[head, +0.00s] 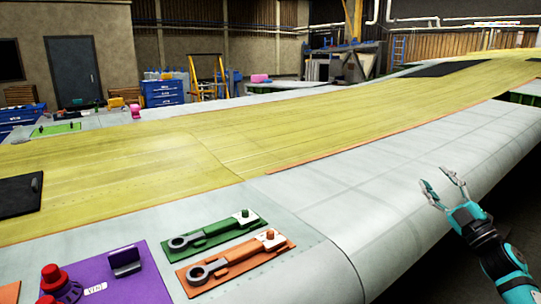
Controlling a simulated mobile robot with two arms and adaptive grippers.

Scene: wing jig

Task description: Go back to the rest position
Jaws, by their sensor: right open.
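My right gripper (443,189) shows at the right of the head view. Its fingers are spread apart with nothing between them. It is in front of the pale grey leading edge of the wing (390,160), and I cannot tell how far it is from that surface. My right arm, teal and black, comes in from the lower right corner. My left gripper is not in view.
On the wing at the lower left lie a green tool plate (200,236), an orange tool plate (228,268) and a purple mat (150,285) with a red knob (52,275). A black panel (20,195) lies at the left. Dark floor shows at the lower right.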

